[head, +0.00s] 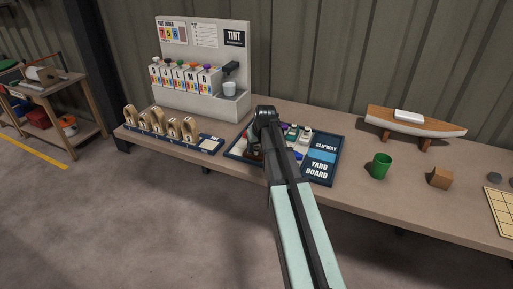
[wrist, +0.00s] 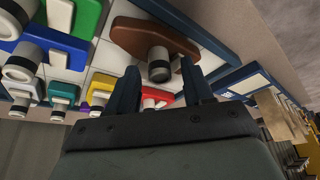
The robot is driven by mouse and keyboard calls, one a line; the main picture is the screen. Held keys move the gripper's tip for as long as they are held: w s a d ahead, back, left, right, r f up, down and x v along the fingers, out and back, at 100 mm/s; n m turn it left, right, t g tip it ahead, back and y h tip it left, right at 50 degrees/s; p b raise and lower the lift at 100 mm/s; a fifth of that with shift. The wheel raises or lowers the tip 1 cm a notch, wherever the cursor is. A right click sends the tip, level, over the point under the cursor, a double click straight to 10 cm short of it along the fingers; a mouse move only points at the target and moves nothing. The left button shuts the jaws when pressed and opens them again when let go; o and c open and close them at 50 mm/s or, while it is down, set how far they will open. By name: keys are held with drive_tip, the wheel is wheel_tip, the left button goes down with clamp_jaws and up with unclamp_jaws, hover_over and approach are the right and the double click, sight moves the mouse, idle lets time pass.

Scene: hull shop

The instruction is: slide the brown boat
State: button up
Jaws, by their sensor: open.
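The brown boat (wrist: 133,38) lies on the white-squared yard board, near its blue rim in the wrist view. A white and dark round post (wrist: 158,62) stands on it. My gripper (wrist: 159,74) is open, with its two dark fingers spread close to that post; I cannot tell whether they touch it. A red boat (wrist: 156,97) shows between the fingers, partly hidden by my gripper.
Blue, green, teal and yellow (wrist: 101,86) boats crowd the board beside the brown one. On the bench are a rack of wooden pieces (head: 160,122), a tint machine (head: 243,104), a green cup (head: 381,166), a wooden block (head: 440,177) and a model boat (head: 415,124).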

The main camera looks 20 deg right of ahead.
drive_tip(key=shift+w+f, duration=0.15)
drive_tip(key=shift+f, duration=0.25)
drive_tip(key=shift+c, duration=0.5)
clamp_jaws()
